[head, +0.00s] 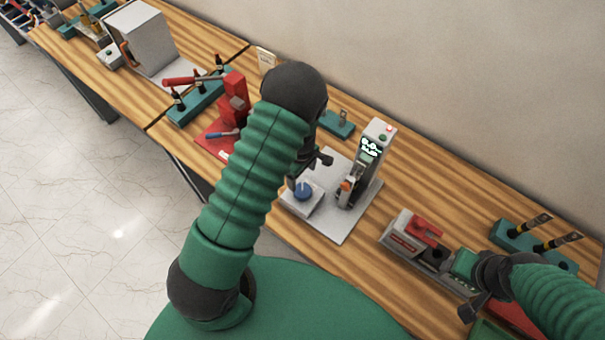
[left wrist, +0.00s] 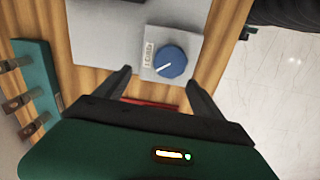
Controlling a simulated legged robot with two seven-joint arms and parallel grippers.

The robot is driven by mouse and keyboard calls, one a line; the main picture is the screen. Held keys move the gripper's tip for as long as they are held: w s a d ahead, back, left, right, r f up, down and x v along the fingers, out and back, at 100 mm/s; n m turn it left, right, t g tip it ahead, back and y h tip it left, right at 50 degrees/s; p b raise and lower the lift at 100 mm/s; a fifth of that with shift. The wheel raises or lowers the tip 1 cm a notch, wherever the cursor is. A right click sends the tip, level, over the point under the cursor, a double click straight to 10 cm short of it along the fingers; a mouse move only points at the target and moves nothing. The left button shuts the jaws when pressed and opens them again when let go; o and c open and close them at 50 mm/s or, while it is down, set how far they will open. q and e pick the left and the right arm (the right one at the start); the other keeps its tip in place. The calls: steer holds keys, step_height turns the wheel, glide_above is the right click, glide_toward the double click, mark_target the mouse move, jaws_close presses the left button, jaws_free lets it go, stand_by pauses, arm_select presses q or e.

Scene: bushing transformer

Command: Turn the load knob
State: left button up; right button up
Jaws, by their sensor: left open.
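The blue load knob (head: 303,191) sits on a small light box at the front of a grey plate (head: 337,228). In the left wrist view the round blue knob (left wrist: 170,62) has a white pointer line and a small label beside it. My left gripper (head: 309,171) is above the box, its fingers apart and empty. In the left wrist view the fingertips (left wrist: 158,79) stand either side of the knob's near edge, with the knob nearer the right finger; no contact shows. My right gripper (head: 476,296) is at the lower right, its jaws unclear.
A grey upright unit with a lit display (head: 371,150) stands on the same plate, close right of the knob. A red press-like device (head: 236,98) is to the left. A grey and red device (head: 420,240) lies to the right. Teal racks stand along the bench (head: 455,185).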

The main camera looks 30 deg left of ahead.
arm_select(q)
step_height(320, 180, up, 3)
steer(key=d+p, duration=0.1)
steer(key=p, duration=0.1)
step_height(320, 180, up, 10)
steer(key=p, duration=0.5)
glide_above(306, 186)
steer(key=shift+a+r, duration=0.25)
steer(key=shift+a, duration=0.15)
arm_select(e)
steer(key=w+v, duration=0.1)
steer(key=v, duration=0.6)
steer(key=shift+w+d+r, duration=0.3)
steer(key=shift+w+d, duration=0.1)
steer(key=shift+w, duration=0.05)
arm_select(q)
steer(key=shift+w, duration=0.1)
arm_select(e)
steer(key=shift+w, duration=0.1)
